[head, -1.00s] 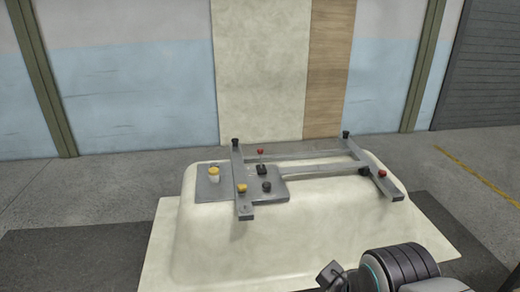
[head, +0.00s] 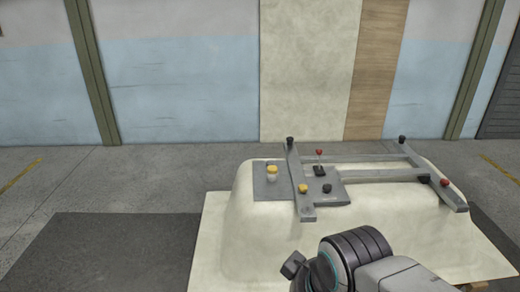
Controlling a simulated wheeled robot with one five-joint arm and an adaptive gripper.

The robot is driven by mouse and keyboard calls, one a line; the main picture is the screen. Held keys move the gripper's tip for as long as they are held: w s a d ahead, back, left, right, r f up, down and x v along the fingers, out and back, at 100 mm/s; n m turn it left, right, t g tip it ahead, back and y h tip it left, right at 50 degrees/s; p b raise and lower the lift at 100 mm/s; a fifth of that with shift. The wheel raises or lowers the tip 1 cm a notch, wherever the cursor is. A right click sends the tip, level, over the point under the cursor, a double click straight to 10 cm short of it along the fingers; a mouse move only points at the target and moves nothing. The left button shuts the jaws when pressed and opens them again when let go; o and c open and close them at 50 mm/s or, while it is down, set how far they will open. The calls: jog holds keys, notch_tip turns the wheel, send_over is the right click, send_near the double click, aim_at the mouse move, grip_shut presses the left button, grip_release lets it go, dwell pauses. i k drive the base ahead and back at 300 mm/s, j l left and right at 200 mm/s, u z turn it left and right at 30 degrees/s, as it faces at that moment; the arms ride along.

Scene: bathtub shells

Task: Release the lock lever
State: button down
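A small lever with a red ball top (head: 319,154) stands upright from a black base (head: 320,171) on the grey plate (head: 265,193) of the metal frame. The frame lies on top of the upturned cream bathtub shell (head: 262,225). My arm shows at the bottom, in front of the shell and below the frame, well apart from the lever. A small dark part at the arm's left end shows, but I cannot make out gripper fingers.
The plate also carries a yellow-topped knob (head: 272,170), a yellow knob (head: 303,188) and a black knob (head: 327,188). A red knob (head: 445,182) sits on the right bar. Floor (head: 110,180) left of the shell is clear.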

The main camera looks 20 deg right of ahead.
aim_at(320, 152)
jog(key=i+j+u, duration=0.15)
jog(key=j+u, duration=0.25)
jog(key=i+j+u, duration=0.2)
jog(key=u, duration=0.25)
jog(key=i+j+u, duration=0.15)
jog(key=u, duration=0.25)
jog(key=i+j+u, duration=0.1)
jog(key=i+u, duration=0.3)
jog(key=i+j+u, duration=0.15)
jog(key=i, duration=0.2)
jog(key=i+u, duration=0.15)
jog(key=i, duration=0.15)
jog(key=i+l+z, duration=0.1)
jog(key=i+z, duration=0.55)
jog(key=z, duration=0.2)
jog(key=i+j+z, duration=0.2)
jog(key=i+z, duration=0.2)
jog(key=i+l+z, duration=0.25)
jog(key=i+z, duration=0.7)
jog(key=i+j+z, duration=0.15)
jog(key=i+z, duration=0.35)
jog(key=i+l+z, duration=0.15)
jog(key=i+z, duration=0.3)
jog(key=i+l+z, duration=0.1)
jog(key=i+z, duration=0.15)
jog(key=z, duration=0.15)
jog(key=i+j+z, duration=0.1)
jog(key=i+z, duration=0.5)
